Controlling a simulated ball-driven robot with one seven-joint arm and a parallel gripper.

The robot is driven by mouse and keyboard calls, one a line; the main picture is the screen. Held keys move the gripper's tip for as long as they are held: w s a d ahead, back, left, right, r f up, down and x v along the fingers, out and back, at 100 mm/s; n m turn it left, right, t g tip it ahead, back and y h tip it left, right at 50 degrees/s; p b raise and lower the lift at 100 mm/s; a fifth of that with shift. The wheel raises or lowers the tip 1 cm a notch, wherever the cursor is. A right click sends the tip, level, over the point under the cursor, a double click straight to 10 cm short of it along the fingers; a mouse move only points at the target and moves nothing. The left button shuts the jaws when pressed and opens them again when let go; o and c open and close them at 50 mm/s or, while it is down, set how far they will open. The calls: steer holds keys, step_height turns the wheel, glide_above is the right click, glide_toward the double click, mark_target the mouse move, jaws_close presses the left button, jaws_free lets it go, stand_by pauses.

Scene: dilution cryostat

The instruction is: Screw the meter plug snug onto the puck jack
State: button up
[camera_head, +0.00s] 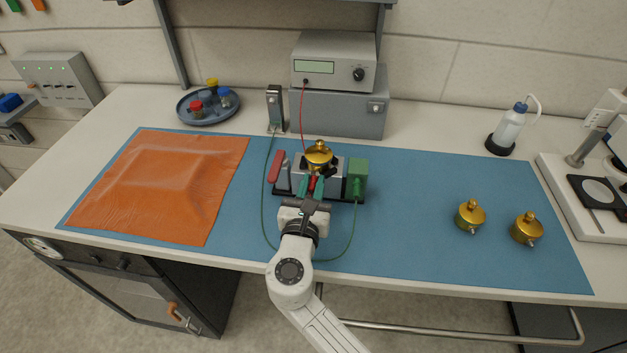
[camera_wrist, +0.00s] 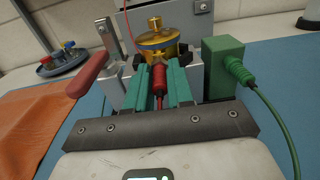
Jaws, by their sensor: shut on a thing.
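The brass puck (camera_head: 318,154) sits clamped in a grey vise-like fixture (camera_head: 298,182) on the blue mat. It also shows in the wrist view (camera_wrist: 155,42), where dark jaws hold it on both sides. My gripper (camera_head: 317,186) has teal fingers shut on the red meter plug (camera_wrist: 159,79). The plug points at the front side of the puck. Its tip is at or very near the puck's lower front; the jack itself is hidden behind the plug, so I cannot tell how far it is engaged.
A red handle (camera_head: 275,167) is left of the fixture, and a green block with a cabled connector (camera_head: 357,179) is right. A red lead runs up to the meter (camera_head: 333,62). Two brass pucks (camera_head: 470,216) stand right. An orange sheet (camera_head: 165,185) covers the left mat.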

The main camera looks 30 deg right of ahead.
steer(key=shift+r+n+p, duration=0.1)
steer(key=shift+n+p, duration=0.3)
steer(key=shift+p, duration=0.3)
jaws_close()
steer(key=shift+n+p, duration=1.6)
steer(key=shift+p, duration=0.45)
steer(key=shift+n+p, duration=0.3)
steer(key=shift+n, duration=0.1)
steer(key=shift+n+p, duration=0.5)
steer(key=shift+p, duration=0.3)
steer(key=shift+n, duration=1.9)
